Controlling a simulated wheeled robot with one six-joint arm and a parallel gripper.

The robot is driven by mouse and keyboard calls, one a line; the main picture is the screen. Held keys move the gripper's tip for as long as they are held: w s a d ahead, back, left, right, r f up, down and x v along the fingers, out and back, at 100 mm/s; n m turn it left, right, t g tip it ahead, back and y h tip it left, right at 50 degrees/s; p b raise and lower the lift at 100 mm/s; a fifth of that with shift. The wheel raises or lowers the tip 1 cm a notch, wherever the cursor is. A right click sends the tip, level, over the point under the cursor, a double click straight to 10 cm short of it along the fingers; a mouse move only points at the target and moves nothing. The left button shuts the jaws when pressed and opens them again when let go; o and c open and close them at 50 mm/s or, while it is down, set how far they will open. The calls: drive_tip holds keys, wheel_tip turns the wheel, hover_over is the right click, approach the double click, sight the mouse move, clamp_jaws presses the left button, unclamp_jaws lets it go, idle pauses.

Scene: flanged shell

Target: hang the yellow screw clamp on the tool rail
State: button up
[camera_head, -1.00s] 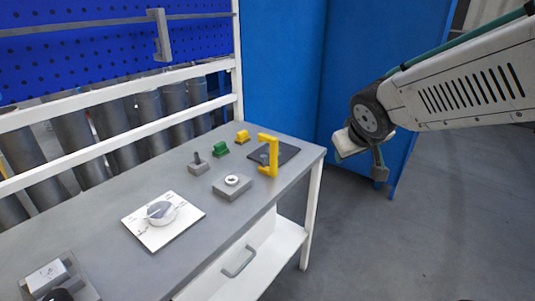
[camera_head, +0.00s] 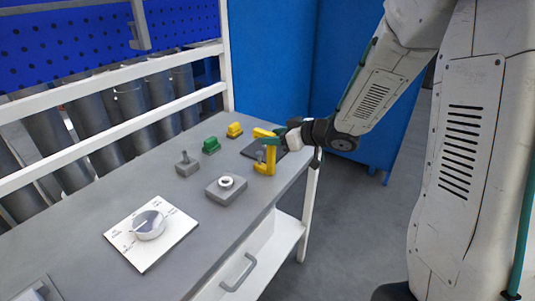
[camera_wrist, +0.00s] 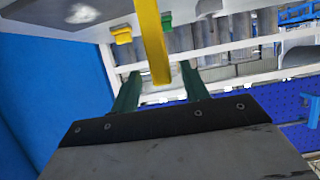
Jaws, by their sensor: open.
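The yellow screw clamp (camera_head: 270,160) stands upright on a dark square mat (camera_head: 249,152) near the far right corner of the grey bench. My gripper (camera_head: 281,133) is at the clamp's upper part, reaching in from the right. In the wrist view the clamp's yellow bar (camera_wrist: 151,38) runs between my two green fingers (camera_wrist: 160,78), with a gap visible on both sides. The gripper is open. The tool rail (camera_head: 55,5) is a grey bar across the blue pegboard, at the upper left. A grey bracket-like piece (camera_head: 139,28) hangs from it.
Near the clamp are a yellow block (camera_head: 234,131), a green block (camera_head: 211,146), a grey block with a peg (camera_head: 187,165) and a grey block with a ring (camera_head: 226,187). A dial plate (camera_head: 150,232) lies nearer. White bars (camera_head: 120,75) run behind the bench.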

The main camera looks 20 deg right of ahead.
sight(267, 132)
drive_tip(key=w+a, duration=0.2)
drive_tip(key=w, duration=0.1)
drive_tip(key=shift+a+f, duration=0.2)
drive_tip(key=shift+a, duration=0.1)
drive_tip(key=shift+w+a+f, duration=0.15)
drive_tip(key=shift+w+a, duration=0.05)
drive_tip(key=shift+w, duration=0.15)
clamp_jaws()
